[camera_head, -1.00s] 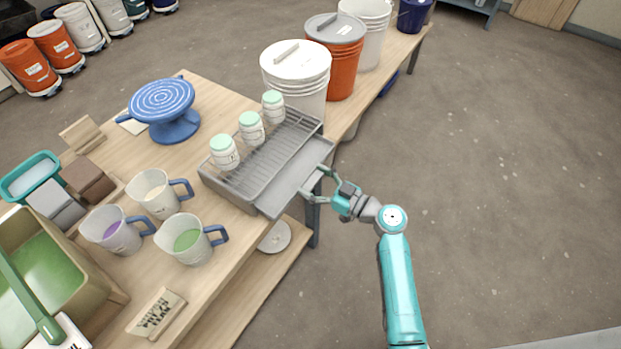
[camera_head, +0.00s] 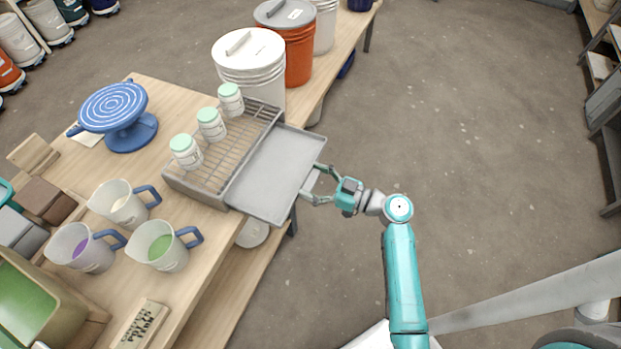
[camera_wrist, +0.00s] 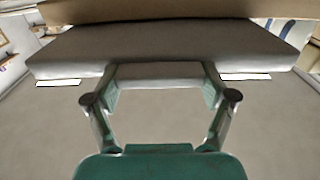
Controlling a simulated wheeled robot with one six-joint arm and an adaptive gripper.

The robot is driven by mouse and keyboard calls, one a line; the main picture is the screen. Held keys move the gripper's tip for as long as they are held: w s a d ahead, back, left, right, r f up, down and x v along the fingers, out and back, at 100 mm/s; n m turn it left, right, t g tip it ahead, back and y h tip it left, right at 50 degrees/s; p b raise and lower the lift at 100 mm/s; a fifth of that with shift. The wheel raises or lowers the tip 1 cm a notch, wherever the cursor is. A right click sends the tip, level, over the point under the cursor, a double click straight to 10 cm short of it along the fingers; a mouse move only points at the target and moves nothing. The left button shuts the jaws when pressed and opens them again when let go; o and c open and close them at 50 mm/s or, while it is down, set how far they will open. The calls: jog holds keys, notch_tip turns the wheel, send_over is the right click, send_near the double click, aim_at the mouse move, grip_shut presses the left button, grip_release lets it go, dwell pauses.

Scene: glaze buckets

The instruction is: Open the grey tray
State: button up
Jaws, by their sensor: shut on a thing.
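The grey tray (camera_head: 277,174) is slid out from under the slatted grey rack (camera_head: 212,165) and juts past the table's right edge. Its flat top is bare in the head view. My gripper (camera_head: 312,186) is at the tray's outer right edge, shut on its front. In the wrist view, my gripper (camera_wrist: 160,84) has its two fingers on either side of a pale grey piece at the tray front (camera_wrist: 160,48). The rest of the tray is hidden there.
Several white jars with green lids, one a jar (camera_head: 186,151), stand on the rack. A white bucket (camera_head: 250,70) is behind it. Jugs, such as the green-filled jug (camera_head: 162,246), stand at front left. Open floor (camera_head: 470,150) lies to the right.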

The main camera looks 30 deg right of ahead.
jog(key=o, duration=1.5)
jog(key=shift+o, duration=0.2)
jog(key=v, duration=1.2)
